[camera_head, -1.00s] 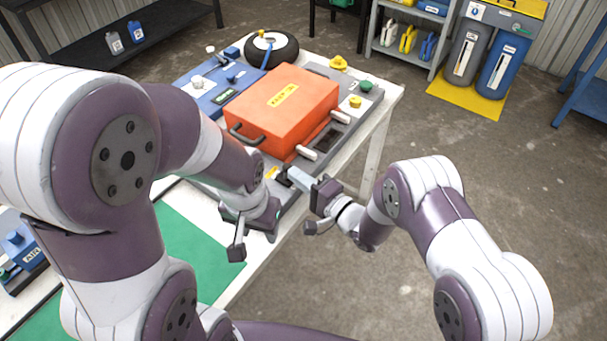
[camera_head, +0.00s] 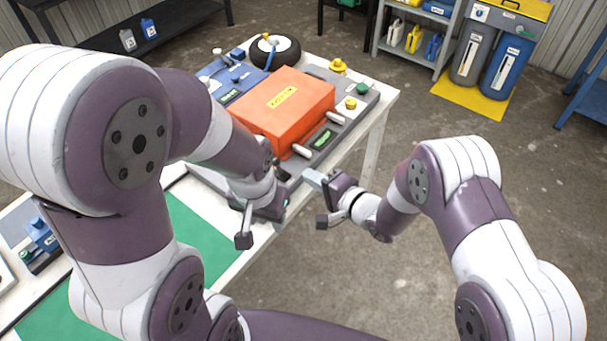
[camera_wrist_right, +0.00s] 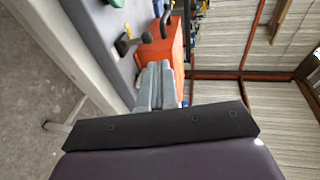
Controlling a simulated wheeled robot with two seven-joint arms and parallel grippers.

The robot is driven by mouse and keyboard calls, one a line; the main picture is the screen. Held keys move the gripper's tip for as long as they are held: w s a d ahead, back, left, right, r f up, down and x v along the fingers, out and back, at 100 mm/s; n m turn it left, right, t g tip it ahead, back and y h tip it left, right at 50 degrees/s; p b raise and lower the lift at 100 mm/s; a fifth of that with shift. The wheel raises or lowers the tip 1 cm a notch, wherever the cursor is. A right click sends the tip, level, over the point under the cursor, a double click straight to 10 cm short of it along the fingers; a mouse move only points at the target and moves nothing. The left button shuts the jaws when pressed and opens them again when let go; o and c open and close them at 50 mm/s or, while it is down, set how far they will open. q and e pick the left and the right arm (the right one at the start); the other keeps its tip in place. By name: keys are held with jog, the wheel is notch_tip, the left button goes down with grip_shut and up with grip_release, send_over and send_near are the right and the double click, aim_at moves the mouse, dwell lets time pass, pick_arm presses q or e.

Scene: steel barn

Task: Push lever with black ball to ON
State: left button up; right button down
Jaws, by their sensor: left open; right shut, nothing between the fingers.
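The black ball lever (camera_head: 282,174) shows as a small dark knob at the near edge of the grey panel (camera_head: 318,151), partly hidden by my left arm. In the right wrist view a black knob on a stem (camera_wrist_right: 126,44) stands just beyond the fingertips. My right gripper (camera_head: 311,177) is shut and empty, its grey fingers pointing at the knob with a small gap. They also show in the right wrist view (camera_wrist_right: 156,86). My left gripper (camera_head: 268,208) hangs over the panel's near edge; its fingers are mostly hidden. No ON marking is readable.
An orange box (camera_head: 290,103) with a yellow label covers much of the panel. White-handled levers (camera_head: 335,118), a green knob (camera_head: 362,89) and a yellow knob (camera_head: 350,104) stand beside it. A black wheel (camera_head: 288,51) lies behind. Floor right of the table is open.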

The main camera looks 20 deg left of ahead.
pick_arm(q)
jog(key=shift+w+a+f, duration=0.45)
jog(key=shift+a, duration=0.3)
pick_arm(e)
jog(key=s+d+r, duration=0.1)
jog(key=d+r, duration=0.1)
jog(key=shift+s+d, duration=0.35)
pick_arm(q)
jog(key=shift+s+d, duration=0.1)
pick_arm(e)
jog(key=shift+d, duration=0.1)
